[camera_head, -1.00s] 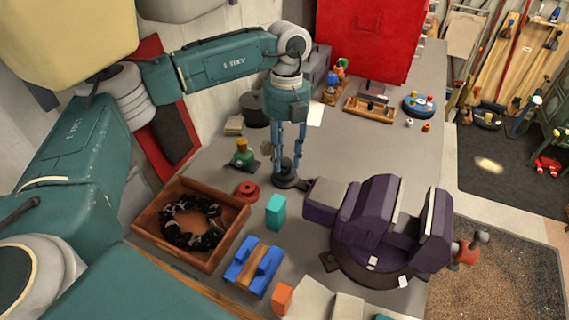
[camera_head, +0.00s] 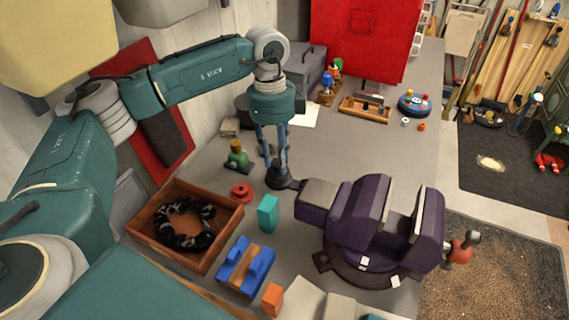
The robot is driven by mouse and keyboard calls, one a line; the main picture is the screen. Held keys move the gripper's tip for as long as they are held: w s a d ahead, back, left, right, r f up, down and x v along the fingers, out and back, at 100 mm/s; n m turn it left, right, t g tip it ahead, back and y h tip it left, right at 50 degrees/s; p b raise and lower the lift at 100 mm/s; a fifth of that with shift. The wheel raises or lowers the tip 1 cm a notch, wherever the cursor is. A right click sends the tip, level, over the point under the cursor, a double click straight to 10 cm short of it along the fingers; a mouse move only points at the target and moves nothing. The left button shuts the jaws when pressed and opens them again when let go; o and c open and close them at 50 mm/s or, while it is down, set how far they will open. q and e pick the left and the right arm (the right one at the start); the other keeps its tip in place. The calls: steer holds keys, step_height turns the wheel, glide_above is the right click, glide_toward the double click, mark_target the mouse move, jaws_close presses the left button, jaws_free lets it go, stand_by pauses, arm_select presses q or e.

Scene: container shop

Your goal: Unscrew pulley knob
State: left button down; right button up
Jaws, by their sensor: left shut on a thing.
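My left gripper (camera_head: 277,163) points straight down over the grey bench. It is shut on a small dark knob (camera_head: 279,170), whose top sits between the fingertips. The knob stands on a dark round base (camera_head: 279,182) on the bench, just left of the purple vise; the fingers hide part of it. Whether its thread is loose cannot be told. My right gripper is not in view.
The purple vise (camera_head: 372,220) stands close to the right of the knob. A wooden tray (camera_head: 160,234) with a dark coiled item, a red disc (camera_head: 241,193), a teal block (camera_head: 267,213) and a green-yellow piece (camera_head: 237,157) lie to the left. Behind the vise the bench (camera_head: 350,150) is clear.

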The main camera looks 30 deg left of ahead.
arm_select(q)
steer(key=d+n, duration=0.2)
steer(key=n, duration=0.1)
steer(key=shift+w+d+r+t+h, duration=0.2)
steer(key=shift+d+t+h, duration=0.1)
steer(key=shift+t, duration=0.1)
steer(key=shift+s+a+r+n, duration=0.1)
steer(key=shift+s+r+n, duration=0.15)
steer(key=shift+n, duration=0.55)
steer(key=c, duration=2.4)
jaws_free()
steer(key=shift+a+f, duration=0.1)
steer(key=shift+a, duration=0.1)
steer(key=o, duration=0.4)
steer(key=shift+a, duration=0.1)
steer(key=shift+o, duration=0.5)
